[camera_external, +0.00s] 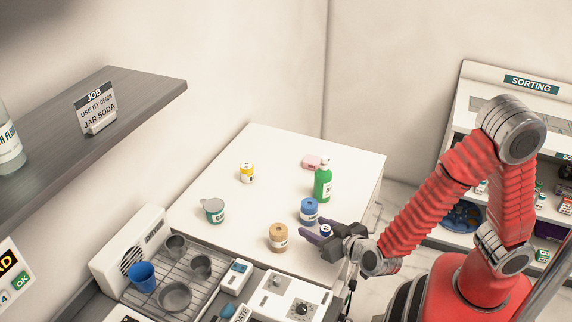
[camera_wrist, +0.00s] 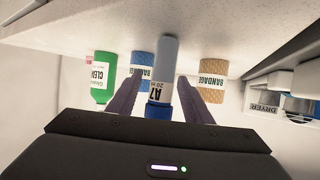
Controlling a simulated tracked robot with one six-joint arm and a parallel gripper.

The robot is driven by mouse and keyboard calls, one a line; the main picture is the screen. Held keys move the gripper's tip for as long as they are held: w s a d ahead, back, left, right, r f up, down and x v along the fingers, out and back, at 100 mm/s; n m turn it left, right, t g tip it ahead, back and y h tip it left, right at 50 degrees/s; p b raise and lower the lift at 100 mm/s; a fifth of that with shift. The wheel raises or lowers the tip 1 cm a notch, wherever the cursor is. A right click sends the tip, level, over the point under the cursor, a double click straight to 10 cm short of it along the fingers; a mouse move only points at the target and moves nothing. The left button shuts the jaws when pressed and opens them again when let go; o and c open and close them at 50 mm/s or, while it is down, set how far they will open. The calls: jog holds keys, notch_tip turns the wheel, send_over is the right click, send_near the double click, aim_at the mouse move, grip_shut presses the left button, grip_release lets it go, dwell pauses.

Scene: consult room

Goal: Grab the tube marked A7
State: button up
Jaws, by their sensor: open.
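The tube marked A7 (camera_wrist: 163,62) is pale with a blue cap and a white label. In the wrist view, where the table is at the top of the picture, it stands between my two fingers. In the external view only its blue cap end (camera_external: 326,230) shows, largely hidden by the fingers. My gripper (camera_external: 312,234) is open, low at the table's front right edge, with one dark finger on each side of the tube. In the wrist view a gap shows between the fingers (camera_wrist: 158,88); contact with the tube cannot be told.
A blue bandage roll (camera_external: 309,211) stands just behind the tube, and a tan bandage roll (camera_external: 278,238) to its left. A green bottle (camera_external: 323,183) and pink item (camera_external: 311,162) stand farther back. A drying rack (camera_external: 172,275) is at front left. The table's middle (camera_external: 265,190) is clear.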

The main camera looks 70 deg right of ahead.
jog(key=shift+c, duration=0.5)
jog(key=c, duration=1)
jog(key=shift+r, duration=0.15)
jog(key=shift+r, duration=4.85)
